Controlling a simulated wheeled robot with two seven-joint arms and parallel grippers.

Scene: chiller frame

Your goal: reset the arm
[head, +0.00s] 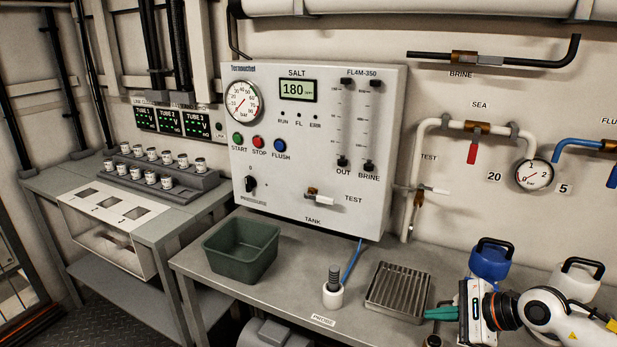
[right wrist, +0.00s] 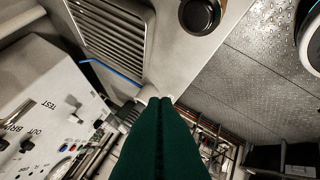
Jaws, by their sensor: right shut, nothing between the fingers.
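My right gripper (head: 428,313) comes in from the right edge of the head view, low over the front right of the bench. Its green fingers point left and lie just right of the slatted metal tray (head: 398,290). In the right wrist view the fingers (right wrist: 160,102) are pressed together with nothing between them. The tray (right wrist: 110,30) shows at the top left there. I cannot tell whether the fingers touch anything. My left gripper does not show in either view.
A blue jug (head: 489,264) and a white jug (head: 577,282) stand behind my right arm. The probe (head: 334,280) stands upright in a white holder left of the tray. A green bin (head: 240,250) sits further left. The control panel (head: 310,150) rises behind the bench.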

